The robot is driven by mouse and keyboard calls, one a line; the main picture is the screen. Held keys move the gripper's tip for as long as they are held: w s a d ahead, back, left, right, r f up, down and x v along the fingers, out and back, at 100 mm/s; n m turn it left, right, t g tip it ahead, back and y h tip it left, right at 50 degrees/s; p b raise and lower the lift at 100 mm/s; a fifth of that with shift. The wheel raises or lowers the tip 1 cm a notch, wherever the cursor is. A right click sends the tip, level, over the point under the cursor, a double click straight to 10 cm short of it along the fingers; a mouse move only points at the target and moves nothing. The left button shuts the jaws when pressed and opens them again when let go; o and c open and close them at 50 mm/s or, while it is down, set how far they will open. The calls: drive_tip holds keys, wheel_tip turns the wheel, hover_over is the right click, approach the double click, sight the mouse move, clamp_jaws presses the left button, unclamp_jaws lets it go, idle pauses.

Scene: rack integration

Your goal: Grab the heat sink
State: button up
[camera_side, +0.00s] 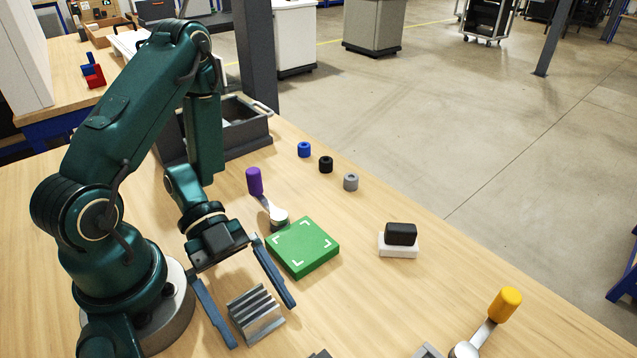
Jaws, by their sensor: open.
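The heat sink (257,314) is a silver finned metal block on the wooden table, near the bottom of the side view. My gripper (263,325) is open, with its two long blue-grey fingers pointing down toward the table. One finger is to the left of the heat sink and the other is at its upper right, so the block shows between them in the picture. I cannot tell whether either finger touches it. The heat sink's fins face up and it looks fully visible.
A green block (303,247) with white corner marks lies just behind the heat sink. A purple-handled tool (255,182) lies beyond it. A grey bin (235,127) stands at the back. A black piece on a white block (399,247) and a yellow-handled tool (505,305) are to the right.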

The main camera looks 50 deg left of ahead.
drive_tip(key=c, duration=1.5)
drive_tip(key=shift+r, duration=0.2)
